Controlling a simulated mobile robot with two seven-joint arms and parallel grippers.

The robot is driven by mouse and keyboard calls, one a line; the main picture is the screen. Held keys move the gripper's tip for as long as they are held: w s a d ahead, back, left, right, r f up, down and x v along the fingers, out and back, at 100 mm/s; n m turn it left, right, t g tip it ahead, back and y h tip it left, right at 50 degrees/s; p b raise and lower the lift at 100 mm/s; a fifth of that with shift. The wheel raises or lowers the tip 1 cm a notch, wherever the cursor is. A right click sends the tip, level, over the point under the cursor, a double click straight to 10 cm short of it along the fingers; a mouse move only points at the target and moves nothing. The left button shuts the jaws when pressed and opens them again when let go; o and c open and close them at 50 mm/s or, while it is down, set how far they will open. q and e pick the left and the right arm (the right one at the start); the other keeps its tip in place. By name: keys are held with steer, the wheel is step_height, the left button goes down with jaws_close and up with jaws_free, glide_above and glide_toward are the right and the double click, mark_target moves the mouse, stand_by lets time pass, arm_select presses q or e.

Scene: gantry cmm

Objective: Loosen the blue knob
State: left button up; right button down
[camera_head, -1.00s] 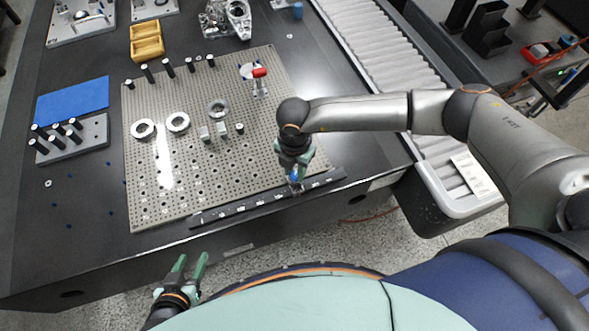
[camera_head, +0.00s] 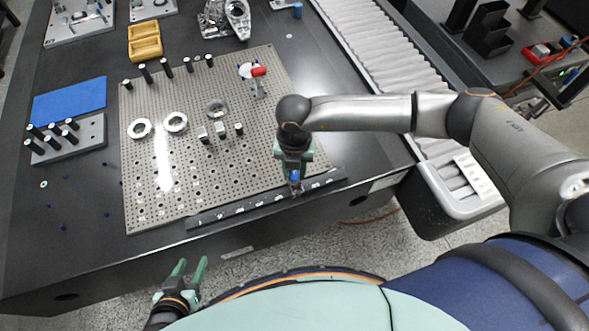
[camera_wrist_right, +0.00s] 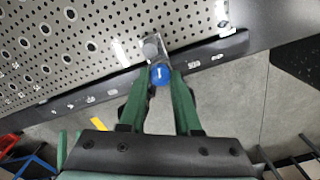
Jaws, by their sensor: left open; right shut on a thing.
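The blue knob (camera_wrist_right: 160,74) sits at the front right of the perforated plate, by the dark numbered rail (camera_head: 240,207). In the head view the knob (camera_head: 295,176) shows just under my right gripper (camera_head: 295,172). In the right wrist view the green fingers of my right gripper (camera_wrist_right: 161,82) stand on both sides of the knob and are shut on it. A white line marks the knob's top. A grey metal post (camera_wrist_right: 150,48) stands beside it. My left gripper (camera_head: 189,262) is open and empty, in front of the table's front edge.
The perforated plate (camera_head: 190,190) carries metal rings (camera_head: 175,122), black-topped pins and a red-handled clamp (camera_head: 258,72). A pin block (camera_head: 85,150) and a blue mat (camera_head: 70,99) lie left. A roller conveyor (camera_head: 365,50) runs along the right.

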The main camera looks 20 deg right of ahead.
mark_target(294, 176)
steer(key=shift+r, duration=0.1)
steer(key=c, duration=0.9)
jaws_free()
step_height(294, 176, up, 12)
steer(key=shift+r+b, duration=0.25)
steer(key=shift+b, duration=0.1)
steer(key=shift+a, duration=0.1)
